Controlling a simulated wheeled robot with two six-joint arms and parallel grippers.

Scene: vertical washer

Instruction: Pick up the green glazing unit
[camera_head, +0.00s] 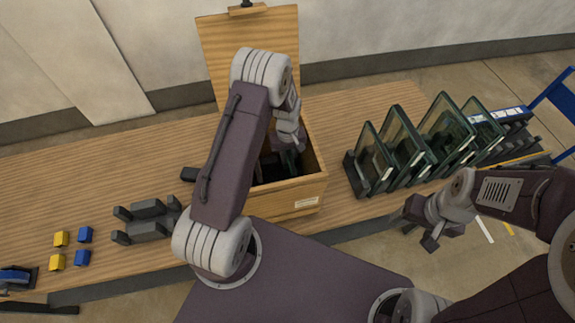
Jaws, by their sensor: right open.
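Several green-tinted glazing units stand tilted in a row in a dark rack (352,178) on the right part of the bench. The nearest is a small green glazing unit (373,163); larger panes (445,130) stand behind it to the right. I cannot tell which one the task names. My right gripper (418,222) is open and empty, off the bench's front edge, below the rack and apart from the glass. My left gripper (285,160) reaches down into an open wooden box (290,200). Its fingertips are mostly hidden, so I cannot tell whether it holds anything.
The box's raised wooden lid (222,55) stands behind my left arm. A dark fixture (147,222), yellow blocks (61,238) and blue blocks (84,234) lie on the left of the bench (60,190). A blue frame (555,100) stands at far right. Bench between box and rack is clear.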

